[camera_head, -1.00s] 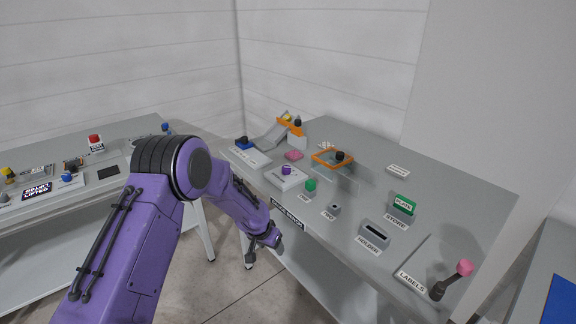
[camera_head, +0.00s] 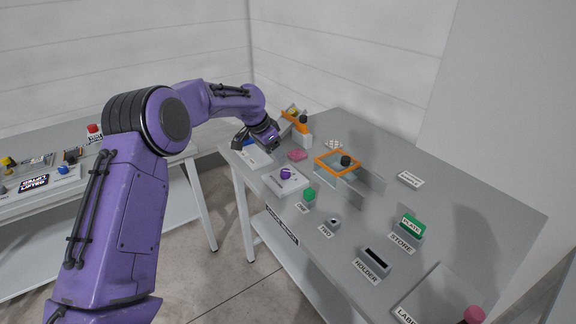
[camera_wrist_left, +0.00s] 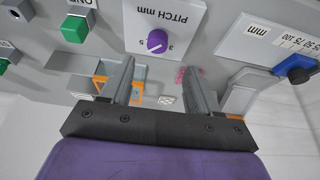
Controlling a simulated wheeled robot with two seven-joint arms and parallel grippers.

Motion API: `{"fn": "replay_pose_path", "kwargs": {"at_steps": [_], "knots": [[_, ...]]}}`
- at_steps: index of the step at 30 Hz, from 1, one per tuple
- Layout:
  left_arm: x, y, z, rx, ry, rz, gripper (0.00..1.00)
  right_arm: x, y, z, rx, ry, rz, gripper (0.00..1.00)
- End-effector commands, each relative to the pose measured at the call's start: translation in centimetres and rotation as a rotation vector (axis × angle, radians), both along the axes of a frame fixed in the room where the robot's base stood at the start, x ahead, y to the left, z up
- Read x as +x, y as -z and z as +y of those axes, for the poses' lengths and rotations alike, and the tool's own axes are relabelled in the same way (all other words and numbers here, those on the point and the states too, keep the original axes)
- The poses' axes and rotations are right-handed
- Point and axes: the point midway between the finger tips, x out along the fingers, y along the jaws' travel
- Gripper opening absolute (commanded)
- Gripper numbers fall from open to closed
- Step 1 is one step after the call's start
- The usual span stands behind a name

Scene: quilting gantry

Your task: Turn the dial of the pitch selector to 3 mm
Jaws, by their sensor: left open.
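The pitch selector is a white plate (camera_head: 294,186) near the table's front left edge, with a purple dial (camera_head: 286,173) on it. In the left wrist view the plate (camera_wrist_left: 185,17) reads "PITCH mm" upside down. The purple dial (camera_wrist_left: 156,41) has a 5 and a 3 printed beside it; which mark it points to I cannot tell. My left gripper (camera_head: 257,146) is above the table, left of and behind the dial in the head view. In the left wrist view its two fingers (camera_wrist_left: 160,66) are apart and empty, with the dial beyond their tips. My right gripper is not in view.
A white plate with a blue slider (camera_wrist_left: 296,68) lies beside the selector. A green block (camera_head: 309,194), a pink piece (camera_head: 297,155) and an orange frame (camera_head: 325,163) are nearby.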

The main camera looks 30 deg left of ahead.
Motion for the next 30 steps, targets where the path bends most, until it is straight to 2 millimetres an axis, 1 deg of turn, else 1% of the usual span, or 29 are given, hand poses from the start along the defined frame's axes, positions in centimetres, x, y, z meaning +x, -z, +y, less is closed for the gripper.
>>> {"fn": "replay_pose_path", "kwargs": {"at_steps": [6,9,12,16,23,24,26,27,28,30], "knots": [[2.0,4.6,-1.1,0.001,0.006,0.005,0.61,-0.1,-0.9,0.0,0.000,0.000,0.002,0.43],[2.6,6.5,-1.4,0.002,0.004,0.005,0.61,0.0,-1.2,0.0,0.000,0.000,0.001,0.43],[3.1,7.8,-1.5,0.002,0.003,0.004,0.61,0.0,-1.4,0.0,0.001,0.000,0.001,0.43],[3.3,8.6,-1.5,0.001,0.002,0.002,0.61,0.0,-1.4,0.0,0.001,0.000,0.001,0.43],[3.3,8.7,-1.5,0.001,0.001,0.001,0.61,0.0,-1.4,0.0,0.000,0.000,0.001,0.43],[3.3,8.7,-1.5,0.001,0.001,0.001,0.48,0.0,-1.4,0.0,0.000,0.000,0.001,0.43],[3.3,8.7,-1.5,0.001,0.001,0.001,0.28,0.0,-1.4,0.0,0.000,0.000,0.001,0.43],[3.3,8.7,-1.4,0.001,0.001,0.001,0.15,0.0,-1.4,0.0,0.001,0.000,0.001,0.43],[3.3,8.7,-1.4,0.000,0.000,0.001,0.06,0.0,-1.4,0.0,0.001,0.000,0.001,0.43],[3.3,8.6,-1.4,0.000,0.000,0.001,0.05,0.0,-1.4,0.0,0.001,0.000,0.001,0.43]]}}
